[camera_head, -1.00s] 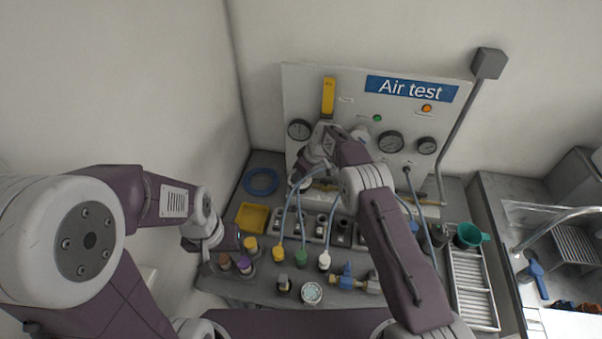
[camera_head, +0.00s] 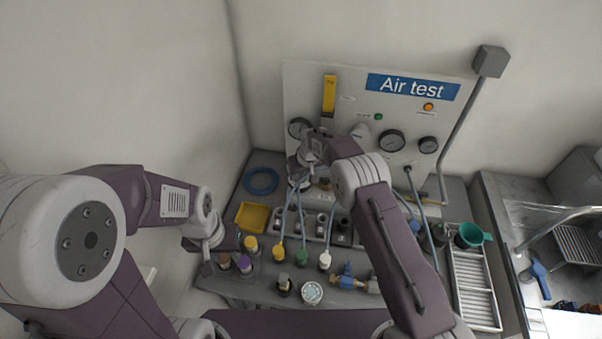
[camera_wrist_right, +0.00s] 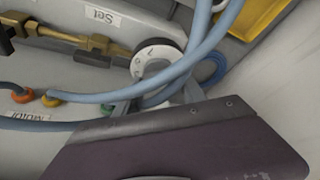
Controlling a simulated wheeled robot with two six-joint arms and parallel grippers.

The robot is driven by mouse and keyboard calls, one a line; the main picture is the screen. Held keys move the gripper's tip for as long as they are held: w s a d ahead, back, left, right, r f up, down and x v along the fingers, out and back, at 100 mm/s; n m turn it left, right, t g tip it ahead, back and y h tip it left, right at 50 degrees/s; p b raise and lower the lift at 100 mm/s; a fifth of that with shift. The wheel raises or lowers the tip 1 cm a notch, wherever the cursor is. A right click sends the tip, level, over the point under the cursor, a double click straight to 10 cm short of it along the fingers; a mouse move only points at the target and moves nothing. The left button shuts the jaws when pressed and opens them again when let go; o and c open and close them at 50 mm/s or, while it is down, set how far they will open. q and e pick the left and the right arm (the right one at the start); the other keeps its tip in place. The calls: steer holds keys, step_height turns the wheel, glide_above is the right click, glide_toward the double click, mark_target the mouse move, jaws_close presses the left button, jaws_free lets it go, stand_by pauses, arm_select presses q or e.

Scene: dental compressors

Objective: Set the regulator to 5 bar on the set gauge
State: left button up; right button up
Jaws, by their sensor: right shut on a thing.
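The white regulator knob (camera_wrist_right: 155,58), a numbered dial at the end of a brass line, shows in the right wrist view below the "Set" label (camera_wrist_right: 103,16). My right gripper (camera_wrist_right: 155,98) is shut on the knob; hoses and the wrist hide much of the grip. In the head view this gripper (camera_head: 299,184) is at the lower left of the panel (camera_head: 456,108). A round gauge (camera_head: 299,128) sits just above my right wrist, partly covered; its reading is too small to tell. My left gripper (camera_head: 228,246) is low at the bench's left end, its jaws unclear.
Blue hoses (camera_wrist_right: 190,62) cross in front of the knob. A yellow tray (camera_head: 251,217) and a blue hose coil (camera_head: 261,181) lie left on the bench. Several coloured fittings stand along the front. A rack (camera_head: 474,288) and sink are at right.

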steer(key=shift+m, duration=0.5)
steer(key=o, duration=1.4)
steer(key=shift+c, duration=0.2)
steer(key=shift+s+r, duration=0.1)
steer(key=shift+r, duration=0.1)
steer(key=b+v, duration=0.2)
steer(key=v, duration=0.7)
steer(key=shift+s+a, duration=0.1)
